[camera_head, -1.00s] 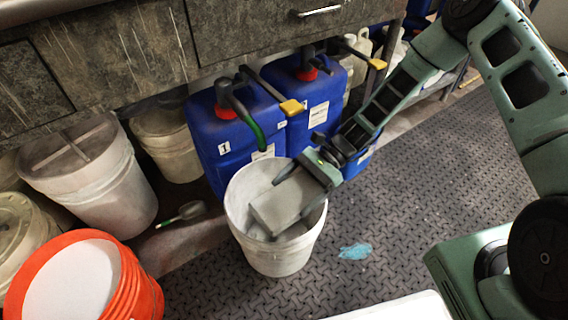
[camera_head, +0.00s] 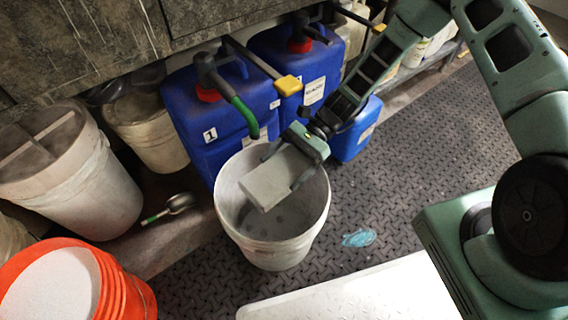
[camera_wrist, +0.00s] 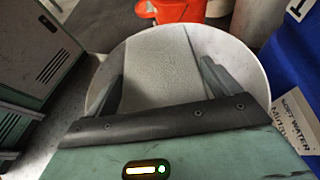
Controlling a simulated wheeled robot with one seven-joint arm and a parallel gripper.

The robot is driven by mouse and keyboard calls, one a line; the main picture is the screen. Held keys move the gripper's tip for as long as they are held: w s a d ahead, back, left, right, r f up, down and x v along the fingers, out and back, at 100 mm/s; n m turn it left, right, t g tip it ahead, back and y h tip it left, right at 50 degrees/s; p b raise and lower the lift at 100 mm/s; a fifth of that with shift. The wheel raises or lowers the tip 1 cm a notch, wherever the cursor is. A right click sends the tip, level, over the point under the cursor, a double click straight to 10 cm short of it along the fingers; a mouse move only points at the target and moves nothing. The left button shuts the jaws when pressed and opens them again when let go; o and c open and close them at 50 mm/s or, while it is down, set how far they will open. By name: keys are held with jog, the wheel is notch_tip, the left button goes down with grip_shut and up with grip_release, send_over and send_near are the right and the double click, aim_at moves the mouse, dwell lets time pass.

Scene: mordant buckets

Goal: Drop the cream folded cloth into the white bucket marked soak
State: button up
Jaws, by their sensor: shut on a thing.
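The cream folded cloth (camera_head: 278,180) looks like a flat pale block. My gripper (camera_head: 284,166) is shut on it, with one finger along each side. The cloth is over the open mouth of the white bucket (camera_head: 275,250), tilted downward to the left. The wrist view also shows the cloth (camera_wrist: 160,65) between the fingers, with the bucket rim (camera_wrist: 235,45) around and beyond it. Holes or dark spots show on the bucket floor. No marking can be read on the bucket.
Blue jugs (camera_head: 215,135) with hoses stand close behind the bucket. Patterned floor (camera_head: 415,160) is clear at right.

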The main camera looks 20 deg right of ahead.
jog(key=shift+f+b, duration=0.4)
jog(key=shift+f, duration=0.45)
jog(key=o, duration=0.7)
jog(key=shift+o, duration=0.2)
jog(key=shift+r, duration=0.1)
jog(key=p+v, duration=0.5)
jog(key=v, duration=1.2)
jog(key=shift+d+p, duration=0.25)
jog(key=shift+p, duration=0.1)
